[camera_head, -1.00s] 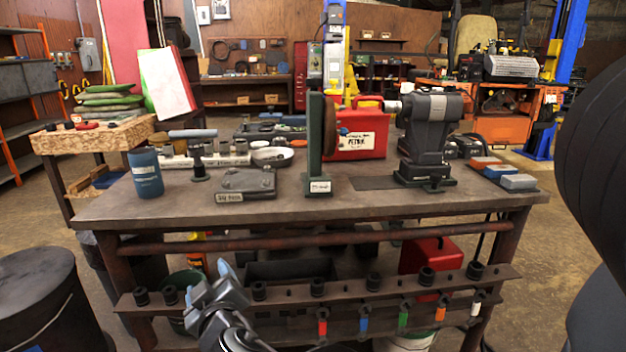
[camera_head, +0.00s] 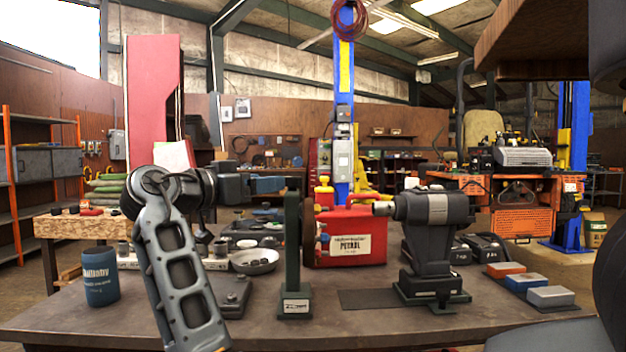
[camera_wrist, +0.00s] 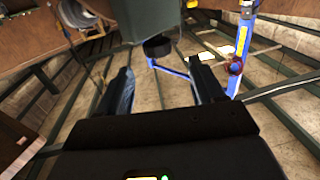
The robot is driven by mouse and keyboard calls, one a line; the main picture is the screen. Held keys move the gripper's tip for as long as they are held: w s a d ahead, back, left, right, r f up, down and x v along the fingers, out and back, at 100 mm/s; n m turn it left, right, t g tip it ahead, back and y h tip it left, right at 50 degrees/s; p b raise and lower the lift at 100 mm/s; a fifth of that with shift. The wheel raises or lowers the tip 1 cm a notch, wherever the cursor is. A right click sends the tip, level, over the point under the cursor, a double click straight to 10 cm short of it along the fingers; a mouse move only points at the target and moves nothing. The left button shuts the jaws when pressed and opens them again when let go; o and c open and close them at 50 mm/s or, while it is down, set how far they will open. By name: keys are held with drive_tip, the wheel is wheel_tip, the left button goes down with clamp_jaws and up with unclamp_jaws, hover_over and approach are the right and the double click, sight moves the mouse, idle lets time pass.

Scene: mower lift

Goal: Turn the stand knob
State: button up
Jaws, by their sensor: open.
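The dark green stand (camera_head: 293,255) stands upright on the workbench with a brown disc (camera_head: 308,222) on its right side. A labelled foot is at its base. My gripper (camera_head: 277,185) is at the left of the stand, near its top, pointing right toward it. In the wrist view the stand (camera_wrist: 150,18) fills the top middle. A short black round knob (camera_wrist: 157,46) sticks out of it, beyond and between my open fingers (camera_wrist: 163,72). The fingers look apart from the knob. In the head view the knob cannot be made out.
A red petrol can (camera_head: 348,240) stands behind the stand, and a grey vice-like machine (camera_head: 432,240) is to its right. A blue cup (camera_head: 100,277) and a metal bowl (camera_head: 254,262) are on the left of the workbench (camera_head: 390,325). Coloured blocks (camera_head: 525,283) lie at the right.

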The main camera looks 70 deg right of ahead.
sight(292, 184)
drive_tip(key=x, duration=0.5)
drive_tip(key=p+x, duration=0.1)
drive_tip(key=x, duration=0.2)
drive_tip(key=shift+s+d+r, duration=0.25)
drive_tip(key=c, duration=0.9)
drive_tip(key=shift+c, duration=0.2)
